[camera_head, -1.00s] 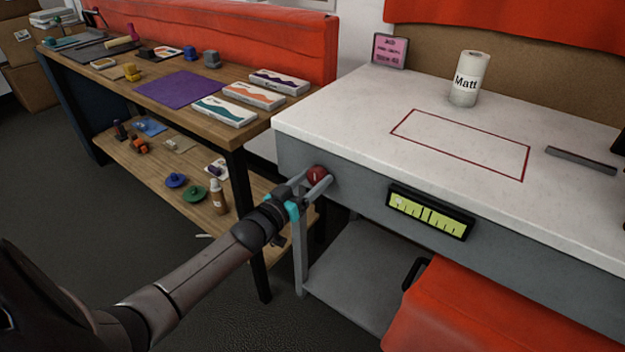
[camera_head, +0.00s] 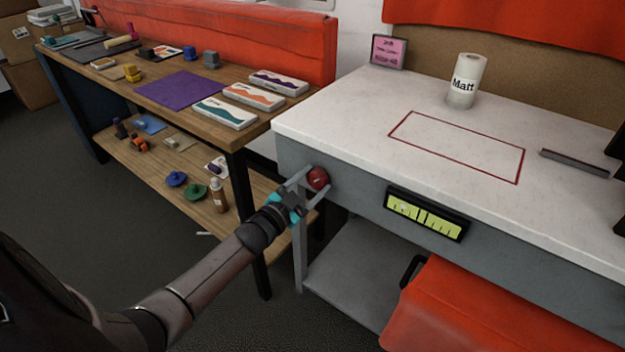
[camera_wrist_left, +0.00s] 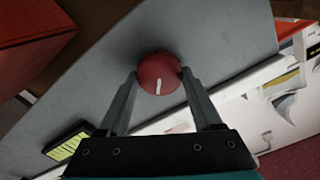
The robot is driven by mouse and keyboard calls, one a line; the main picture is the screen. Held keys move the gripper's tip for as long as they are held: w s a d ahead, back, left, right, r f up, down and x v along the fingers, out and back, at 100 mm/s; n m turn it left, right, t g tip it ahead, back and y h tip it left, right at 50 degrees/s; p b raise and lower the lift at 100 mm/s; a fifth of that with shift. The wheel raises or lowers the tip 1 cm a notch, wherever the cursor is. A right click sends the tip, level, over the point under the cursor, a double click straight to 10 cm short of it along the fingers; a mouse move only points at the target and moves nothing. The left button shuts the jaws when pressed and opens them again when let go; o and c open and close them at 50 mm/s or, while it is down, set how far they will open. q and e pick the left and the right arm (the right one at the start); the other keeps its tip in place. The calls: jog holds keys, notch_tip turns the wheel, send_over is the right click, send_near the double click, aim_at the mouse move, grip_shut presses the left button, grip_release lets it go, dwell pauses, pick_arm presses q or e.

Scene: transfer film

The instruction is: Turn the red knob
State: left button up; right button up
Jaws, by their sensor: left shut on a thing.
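The red knob (camera_head: 318,178) is on the grey front face of the white-topped table, near its left corner. My left gripper (camera_head: 316,184) reaches it from the front, with one finger on either side. In the left wrist view the red knob (camera_wrist_left: 159,73) sits between the fingertips of my left gripper (camera_wrist_left: 160,80), with a white mark on its face. The fingers are shut on the knob. A green-yellow display (camera_head: 427,213) with dark bars is on the same front face, right of the knob. My right gripper is not in view.
The white tabletop (camera_head: 350,115) bears a roll labelled Matt (camera_head: 466,82), a pink sign (camera_head: 387,51) and a grey bar (camera_head: 574,163). A wooden bench (camera_head: 240,140) with boxes and small items stands at left. A red shape (camera_head: 450,305) is below.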

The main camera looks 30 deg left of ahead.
pick_arm(q)
jog(key=m, duration=0.6)
jog(key=shift+d+f+m, duration=0.1)
jog(key=shift+f+m, duration=0.05)
jog(key=shift+m, duration=1.25)
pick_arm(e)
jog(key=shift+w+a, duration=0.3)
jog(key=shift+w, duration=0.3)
pick_arm(q)
jog(key=o, duration=1.4)
jog(key=shift+c, duration=0.2)
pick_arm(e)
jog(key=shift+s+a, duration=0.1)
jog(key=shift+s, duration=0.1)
pick_arm(q)
jog(key=shift+s, duration=0.1)
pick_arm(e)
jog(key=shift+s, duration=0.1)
